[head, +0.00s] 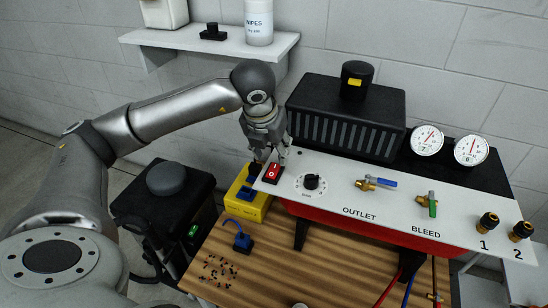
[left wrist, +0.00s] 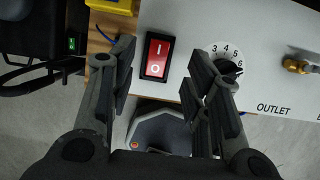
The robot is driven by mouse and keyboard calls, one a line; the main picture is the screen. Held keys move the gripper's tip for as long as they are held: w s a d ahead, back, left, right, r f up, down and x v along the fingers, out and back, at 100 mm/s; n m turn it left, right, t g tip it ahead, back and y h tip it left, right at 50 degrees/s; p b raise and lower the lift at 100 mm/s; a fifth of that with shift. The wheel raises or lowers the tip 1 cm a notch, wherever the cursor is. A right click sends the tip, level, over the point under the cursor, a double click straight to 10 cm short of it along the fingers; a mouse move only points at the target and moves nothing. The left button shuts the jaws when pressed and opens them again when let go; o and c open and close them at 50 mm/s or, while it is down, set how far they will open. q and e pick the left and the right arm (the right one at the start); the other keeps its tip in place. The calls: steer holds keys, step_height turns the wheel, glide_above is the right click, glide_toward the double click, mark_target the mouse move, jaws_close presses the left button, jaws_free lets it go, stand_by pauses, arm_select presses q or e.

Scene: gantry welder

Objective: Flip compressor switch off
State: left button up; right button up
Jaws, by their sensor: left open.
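The red rocker switch (head: 272,173) sits in a black frame at the left end of the light grey control panel (head: 330,204). In the left wrist view the switch (left wrist: 157,56) shows the marks I and O. I cannot tell which side is pressed in. My left gripper (head: 270,160) is above the switch, pointing down at it. In the left wrist view my left gripper (left wrist: 162,62) is open, with one finger on each side of the switch and nothing held. I cannot tell whether a fingertip touches the panel. My right gripper is not in view.
Right of the switch are a numbered dial (head: 312,183), the blue-handled outlet valve (head: 376,182) and the green bleed valve (head: 428,203). A black ribbed housing (head: 345,118) stands behind. A yellow box (head: 247,203) is close on the left, above the wooden bench (head: 270,262).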

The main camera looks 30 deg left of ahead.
arm_select(q)
steer(key=v, duration=0.5)
steer(key=shift+s+r, duration=0.15)
steer(key=shift+r, duration=0.15)
